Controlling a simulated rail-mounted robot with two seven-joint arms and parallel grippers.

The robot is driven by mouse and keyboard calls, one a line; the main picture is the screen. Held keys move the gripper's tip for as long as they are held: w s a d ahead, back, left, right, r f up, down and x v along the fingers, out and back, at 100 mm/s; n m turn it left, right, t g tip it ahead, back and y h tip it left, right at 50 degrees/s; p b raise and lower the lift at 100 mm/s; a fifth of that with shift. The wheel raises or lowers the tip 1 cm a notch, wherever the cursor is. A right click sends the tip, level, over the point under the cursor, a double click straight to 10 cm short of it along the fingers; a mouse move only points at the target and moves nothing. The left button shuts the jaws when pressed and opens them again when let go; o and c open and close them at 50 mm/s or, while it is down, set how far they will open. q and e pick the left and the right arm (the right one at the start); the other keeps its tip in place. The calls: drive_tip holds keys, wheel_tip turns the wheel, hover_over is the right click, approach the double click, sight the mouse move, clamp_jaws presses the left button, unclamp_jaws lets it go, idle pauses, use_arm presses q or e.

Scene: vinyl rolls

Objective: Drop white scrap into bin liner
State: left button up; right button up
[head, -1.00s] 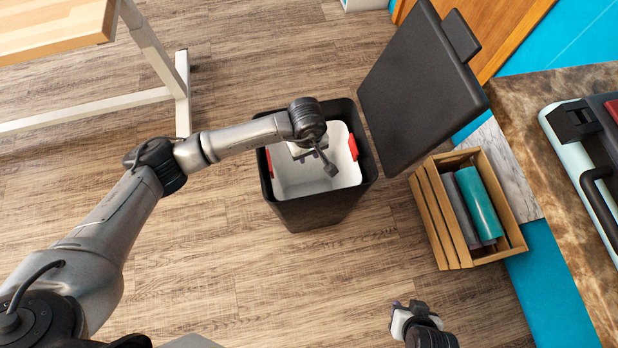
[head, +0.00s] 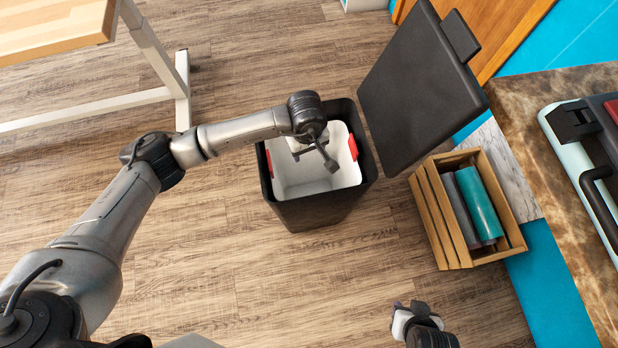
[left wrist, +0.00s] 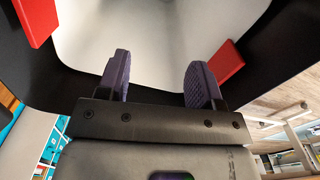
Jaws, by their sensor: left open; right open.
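The black bin (head: 325,213) stands open on the floor with a white bin liner (head: 318,188) inside it. The liner also fills the upper part of the left wrist view (left wrist: 160,35). My left gripper (head: 303,152) is over the bin's mouth, pointing down into the liner. In the left wrist view its two purple pads (left wrist: 158,78) are apart with nothing between them. I cannot make out a white scrap against the white liner. My right gripper (head: 402,318) is open and low at the bottom right, away from the bin.
Red clips (head: 353,147) hold the liner's sides. The bin's dark lid (head: 420,85) stands raised at its right. A wooden crate (head: 432,215) with grey and teal rolls (head: 478,203) is to the right. A marbled worktop (head: 545,170) lies beyond.

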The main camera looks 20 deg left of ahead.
use_arm(q)
wheel_tip(320, 180, up, 12)
drive_tip(key=shift+f, duration=0.15)
idle(0.6)
